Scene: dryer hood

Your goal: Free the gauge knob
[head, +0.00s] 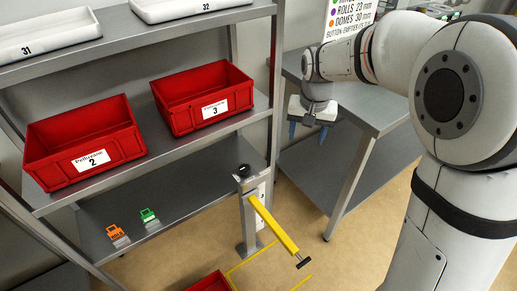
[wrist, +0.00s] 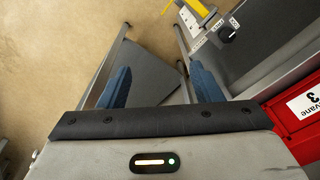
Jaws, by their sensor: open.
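A black knob (head: 243,169) sits on top of a grey post (head: 248,215) in front of the shelving. I take this to be the gauge knob. A black knob (wrist: 229,33) with small white labels around it also shows at the upper right of the wrist view, beyond the right finger. My gripper (head: 307,132) hangs to the right of the post and higher, with its blue fingers apart and nothing between them. In the wrist view the fingers (wrist: 162,78) are spread and empty. What holds the knob is too small to tell.
A yellow bar (head: 272,223) with a black end slants down from the post. Red bins (head: 82,142) (head: 203,97) stand on the middle shelf. An orange tag-like item (head: 117,236) and a green one (head: 149,218) lie below. A grey table (head: 362,104) stands behind my gripper.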

